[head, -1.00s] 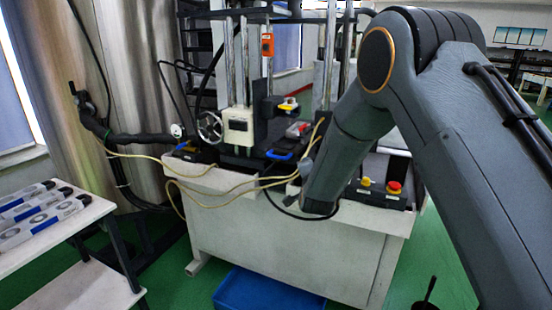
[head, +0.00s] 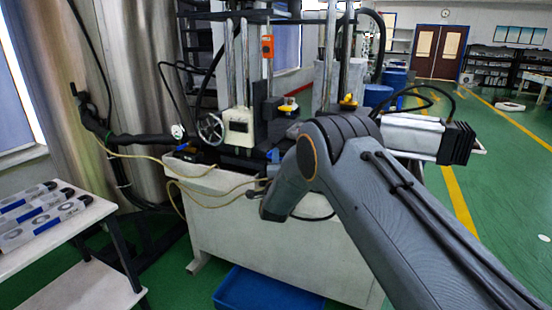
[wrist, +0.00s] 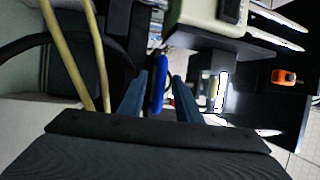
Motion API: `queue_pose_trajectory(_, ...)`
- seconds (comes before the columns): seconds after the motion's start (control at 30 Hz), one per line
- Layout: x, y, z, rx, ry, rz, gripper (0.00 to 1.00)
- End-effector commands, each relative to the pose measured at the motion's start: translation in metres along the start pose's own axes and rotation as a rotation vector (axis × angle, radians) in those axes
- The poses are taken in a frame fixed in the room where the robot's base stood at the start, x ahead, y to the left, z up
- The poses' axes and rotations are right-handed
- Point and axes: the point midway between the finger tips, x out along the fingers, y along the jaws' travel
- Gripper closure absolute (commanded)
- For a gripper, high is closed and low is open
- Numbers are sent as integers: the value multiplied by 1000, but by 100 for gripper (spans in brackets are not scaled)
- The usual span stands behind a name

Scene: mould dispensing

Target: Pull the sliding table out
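The machine (head: 285,245) has a white body with a table on top. A blue handle (head: 273,155) sits at the table's front, partly hidden by my arm in the head view. In the wrist view the blue handle (wrist: 158,82) appears between the two fingertips of my gripper (wrist: 159,80). The fingers are apart, with a gap on each side of the handle. I cannot tell how far the handle reaches in between them. The gripper's fingers are not clear in the head view.
Yellow hoses (head: 225,192) hang across the machine's front and also pass at the left of the wrist view (wrist: 85,50). A blue bin (head: 265,293) lies on the floor below. A white rack (head: 75,235) stands at the left.

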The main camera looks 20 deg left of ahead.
Motion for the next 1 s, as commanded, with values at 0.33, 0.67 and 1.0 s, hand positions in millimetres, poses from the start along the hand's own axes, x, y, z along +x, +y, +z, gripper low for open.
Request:
queue_pose_trajectory(0.33,11,0,-1,-1,0,0,69)
queue_pose_trajectory(0.67,10,0,-1,-1,0,0,100)
queue_pose_trajectory(1.0,5,-2,2,-1,-1,1,100)
